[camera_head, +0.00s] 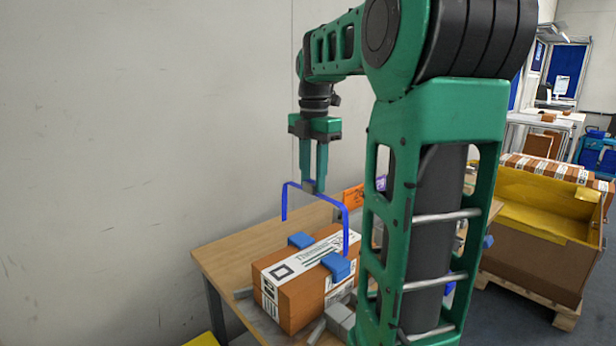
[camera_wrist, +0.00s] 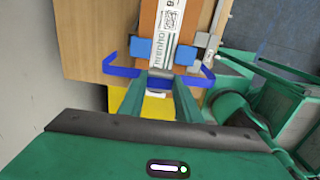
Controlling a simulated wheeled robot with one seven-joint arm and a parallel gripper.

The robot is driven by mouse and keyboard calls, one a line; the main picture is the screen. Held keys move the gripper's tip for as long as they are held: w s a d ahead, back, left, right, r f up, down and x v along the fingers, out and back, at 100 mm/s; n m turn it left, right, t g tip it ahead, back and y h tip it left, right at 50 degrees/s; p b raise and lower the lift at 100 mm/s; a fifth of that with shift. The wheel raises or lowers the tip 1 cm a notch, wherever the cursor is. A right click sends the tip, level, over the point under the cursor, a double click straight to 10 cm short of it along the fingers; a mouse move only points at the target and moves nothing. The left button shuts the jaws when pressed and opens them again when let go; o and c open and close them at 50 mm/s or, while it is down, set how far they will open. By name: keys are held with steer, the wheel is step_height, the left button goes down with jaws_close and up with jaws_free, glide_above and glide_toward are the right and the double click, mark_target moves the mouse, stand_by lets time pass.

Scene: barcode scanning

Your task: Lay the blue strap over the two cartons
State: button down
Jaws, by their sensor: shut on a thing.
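My gripper (camera_head: 314,185) points down and is shut on a small grey piece at the middle of the blue strap (camera_head: 298,185). The strap is a stiff upside-down U, with its two legs hanging down. It is held above the table; it also shows in the wrist view (camera_wrist: 120,71), across my fingertips (camera_wrist: 160,82). A brown carton with a white printed label (camera_head: 285,303) lies on the table below; it also shows in the wrist view (camera_wrist: 148,17). I cannot tell whether this is one carton or two side by side.
The wooden table (camera_head: 223,260) has bare top left of and behind the carton. Grey blocks (camera_head: 340,318) lie at the carton's near right. An orange sign (camera_head: 353,197) stands behind. A wall is close on the left. A large open box with yellow inside (camera_head: 525,250) stands right.

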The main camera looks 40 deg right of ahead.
steer(key=shift+s+d+f, duration=0.3)
steer(key=shift+d+f, duration=0.25)
steer(key=shift+f, duration=0.2)
steer(key=shift+d+f, duration=0.1)
steer(key=shift+f, duration=0.65)
steer(key=shift+s+f, duration=0.1)
steer(key=shift+f, duration=6.45)
steer(key=c, duration=1.2)
jaws_free()
step_height(320, 180, up, 11)
steer(key=shift+f, duration=0.15)
